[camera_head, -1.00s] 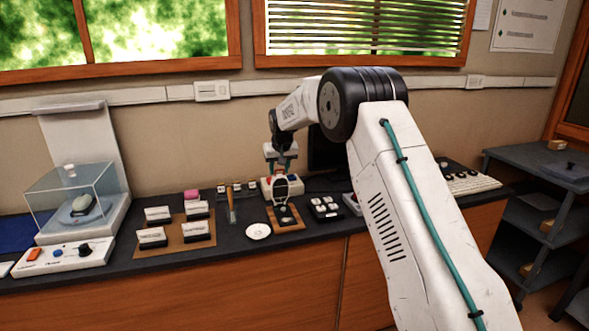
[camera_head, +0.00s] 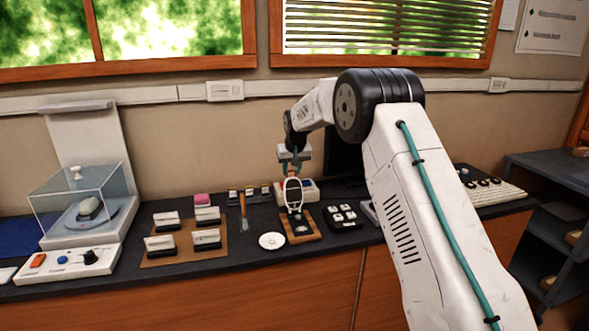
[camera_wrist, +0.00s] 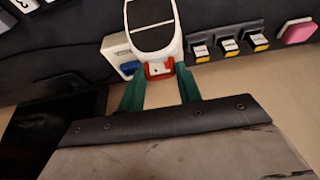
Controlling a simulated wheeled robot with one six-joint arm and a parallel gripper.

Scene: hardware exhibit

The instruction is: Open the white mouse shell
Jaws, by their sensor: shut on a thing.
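The white mouse shell (camera_head: 292,193) stands steeply raised, its white rim around a dark oval face. In the wrist view the shell (camera_wrist: 152,28) shows at the top centre. A wooden board (camera_head: 318,232) with a dark part (camera_head: 301,228) on it lies below and in front of the shell. My gripper (camera_wrist: 158,70) is shut on the shell's near end, with one teal finger at each side. The exact contact is hard to see. In the head view my gripper (camera_head: 292,171) is small, just above the shell.
A white box (camera_wrist: 114,48) with red and blue parts stands close behind the shell. A white dish (camera_head: 271,241) and a brush (camera_head: 243,212) lie to the left, a tray of white pieces (camera_head: 343,217) to the right. A glass case (camera_head: 82,200) stands far left.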

